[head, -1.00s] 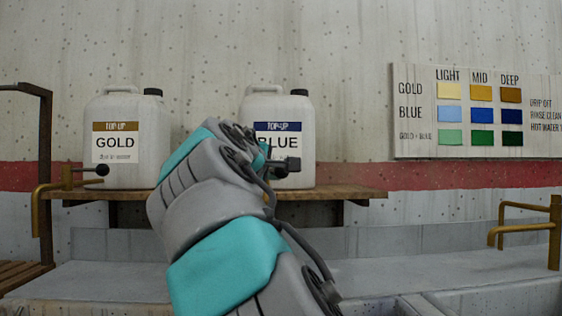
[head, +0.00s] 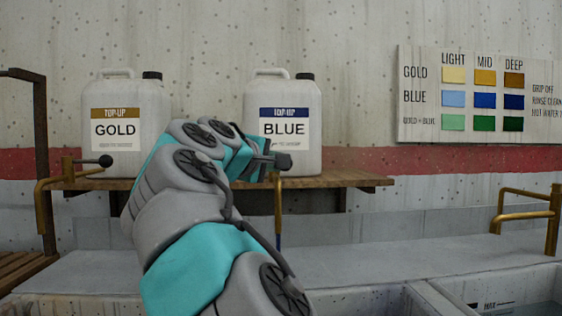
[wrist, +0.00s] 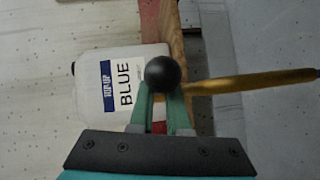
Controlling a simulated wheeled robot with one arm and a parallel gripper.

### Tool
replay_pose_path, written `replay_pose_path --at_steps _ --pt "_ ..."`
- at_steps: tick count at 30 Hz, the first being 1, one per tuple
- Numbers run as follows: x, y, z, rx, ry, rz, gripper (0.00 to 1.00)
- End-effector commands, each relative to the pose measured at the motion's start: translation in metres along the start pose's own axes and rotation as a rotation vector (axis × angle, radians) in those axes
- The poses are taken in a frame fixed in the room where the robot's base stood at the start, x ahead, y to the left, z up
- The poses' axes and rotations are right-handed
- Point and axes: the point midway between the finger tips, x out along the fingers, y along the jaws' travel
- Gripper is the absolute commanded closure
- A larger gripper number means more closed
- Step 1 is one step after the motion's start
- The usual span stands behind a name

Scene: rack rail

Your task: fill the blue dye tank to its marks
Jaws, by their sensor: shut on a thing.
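The white BLUE top-up jug (head: 311,120) stands on the wooden shelf and also shows in the wrist view (wrist: 88,80). My gripper (head: 270,161) is in front of its lower part. In the wrist view my gripper (wrist: 163,105) is shut on a black ball knob (wrist: 163,72). A brass bar (wrist: 250,82) runs right from behind the knob there. In the head view a brass spout (head: 278,205) hangs below my gripper, with a short blue streak (head: 278,241) under its end. I cannot tell the blue dye tank's level or marks; my arm hides part of the area below.
A GOLD top-up jug (head: 150,125) stands left on the shelf (head: 340,180), with a brass tap (head: 42,205) and black knob (head: 106,160). A colour chart (head: 425,125) hangs at right. A brass rail (head: 552,220) stands right. Basin rims (head: 370,300) run along the bottom.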

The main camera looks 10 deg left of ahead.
Motion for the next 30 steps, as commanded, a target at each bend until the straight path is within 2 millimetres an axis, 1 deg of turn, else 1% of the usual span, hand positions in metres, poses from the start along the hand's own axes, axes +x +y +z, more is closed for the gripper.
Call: replay_pose_path --at_steps 2,3,10,11,24,30 --pt "0.0 -0.0018 -0.0006 -0.001 0.001 -0.003 1.0" --pt "0.0 -0.0017 -0.0005 -0.001 0.001 -0.003 0.83" --pt "0.0 -0.001 -0.0003 -0.001 0.001 -0.002 0.57" --pt "0.0 -0.001 -0.0003 -0.001 0.001 -0.002 0.56" --pt "0.0007 -0.0024 0.0004 -0.001 0.005 -0.004 0.56" --pt "0.0044 -0.0067 0.0033 -0.009 0.069 -0.015 0.56"
